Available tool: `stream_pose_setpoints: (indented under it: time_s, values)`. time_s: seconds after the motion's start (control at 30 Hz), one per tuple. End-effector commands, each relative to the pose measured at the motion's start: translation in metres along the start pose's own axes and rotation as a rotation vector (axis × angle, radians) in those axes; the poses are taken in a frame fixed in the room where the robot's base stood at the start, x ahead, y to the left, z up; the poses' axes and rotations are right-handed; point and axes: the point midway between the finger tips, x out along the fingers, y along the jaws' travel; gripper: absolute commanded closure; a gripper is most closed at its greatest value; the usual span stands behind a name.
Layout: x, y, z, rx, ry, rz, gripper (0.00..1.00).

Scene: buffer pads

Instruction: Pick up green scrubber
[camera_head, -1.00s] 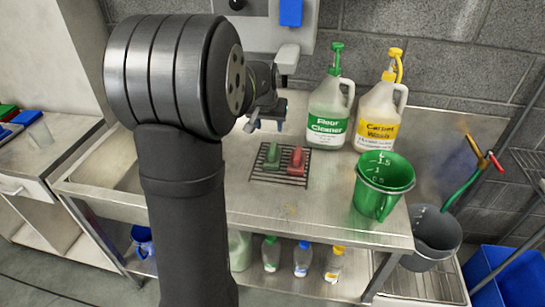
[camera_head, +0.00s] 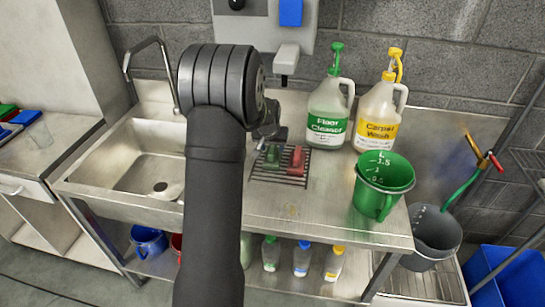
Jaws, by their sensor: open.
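The green scrubber (camera_head: 271,157) lies on a dark wire rack (camera_head: 281,180) on the steel counter. A red scrubber (camera_head: 297,160) lies just to its right on the same rack. My gripper (camera_head: 268,143) is above the far end of the green scrubber, partly hidden behind my own arm. It is open and holds nothing that I can see. I cannot tell the exact gap between the fingers and the scrubber.
A floor cleaner jug (camera_head: 327,112) and a carpet wash jug (camera_head: 378,115) stand behind the rack to the right. A green measuring jug (camera_head: 384,182) stands at the counter's right front. A sink (camera_head: 150,150) is at left.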

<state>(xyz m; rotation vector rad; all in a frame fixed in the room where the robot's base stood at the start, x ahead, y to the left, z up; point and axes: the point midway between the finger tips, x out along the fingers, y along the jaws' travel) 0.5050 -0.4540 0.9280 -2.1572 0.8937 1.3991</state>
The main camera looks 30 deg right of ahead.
Motion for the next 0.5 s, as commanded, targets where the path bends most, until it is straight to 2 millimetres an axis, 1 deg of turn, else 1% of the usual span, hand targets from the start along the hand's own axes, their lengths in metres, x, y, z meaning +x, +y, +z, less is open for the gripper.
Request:
stream_pose_setpoints:
  time_s: [0.03, 0.13, 0.4, 0.43, 0.5]
  values:
    - [0.007, 0.0, 0.0, 0.0, -0.001, 0.0, 0.51]
    - [0.015, 0.0, 0.0, 0.0, -0.001, 0.001, 0.51]
    - [0.018, 0.0, -0.001, 0.0, 0.001, 0.001, 0.51]
    - [0.018, 0.0, 0.0, 0.0, 0.001, 0.001, 0.53]
    - [0.018, 0.0, 0.0, 0.0, 0.001, 0.0, 0.67]
